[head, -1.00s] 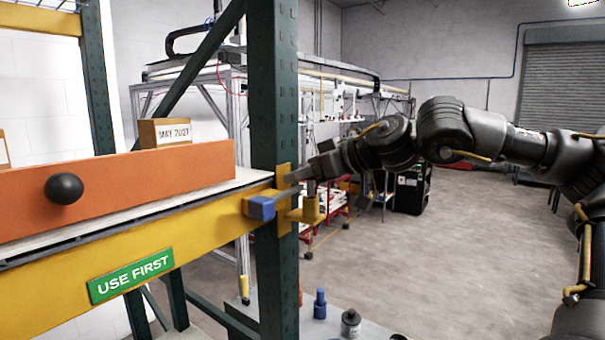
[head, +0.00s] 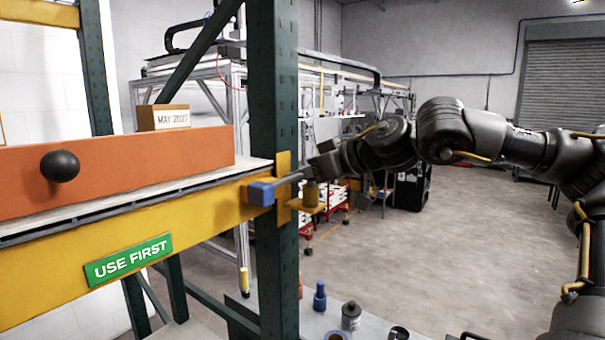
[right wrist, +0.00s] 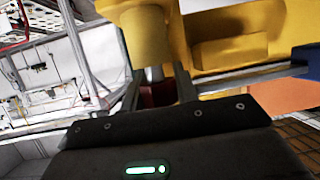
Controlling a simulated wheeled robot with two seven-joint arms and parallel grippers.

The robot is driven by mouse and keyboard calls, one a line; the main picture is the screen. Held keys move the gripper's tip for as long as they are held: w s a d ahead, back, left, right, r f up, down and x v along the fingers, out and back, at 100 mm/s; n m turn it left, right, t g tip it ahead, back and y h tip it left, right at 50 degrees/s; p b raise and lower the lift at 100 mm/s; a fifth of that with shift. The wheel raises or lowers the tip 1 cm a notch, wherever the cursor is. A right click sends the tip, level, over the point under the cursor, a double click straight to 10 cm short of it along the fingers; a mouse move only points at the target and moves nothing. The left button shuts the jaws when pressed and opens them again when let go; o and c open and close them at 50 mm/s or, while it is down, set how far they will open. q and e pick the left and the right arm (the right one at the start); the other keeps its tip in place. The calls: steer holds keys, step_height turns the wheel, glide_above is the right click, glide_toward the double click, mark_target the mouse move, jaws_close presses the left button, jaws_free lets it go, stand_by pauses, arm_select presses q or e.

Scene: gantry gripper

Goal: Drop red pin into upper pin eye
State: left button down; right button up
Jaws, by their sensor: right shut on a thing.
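My right gripper (head: 320,172) is beside the green upright, just above the yellow pin eye (head: 309,206) on the rack bracket. In the right wrist view it is shut on the dark red pin (right wrist: 157,94). A short length of pale metal shaft shows between the red part and the yellow pin eye tube (right wrist: 145,38). The shaft meets the tube's end, but how deep it sits inside cannot be told. In the head view the red pin is hidden by the gripper. My left gripper is out of view.
A blue block (head: 260,192) with a grey bar sits against the yellow beam (head: 225,207). The green upright (head: 273,110) stands close to my gripper. A low bench (head: 380,332) below holds several small objects. The floor to the right is open.

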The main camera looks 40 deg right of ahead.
steer(key=shift+f+b, duration=0.45)
steer(key=shift+f, duration=0.25)
steer(key=o, duration=0.8)
steer(key=shift+o, duration=1.1)
steer(key=shift+d, duration=0.15)
steer(key=shift+d+f, duration=0.15)
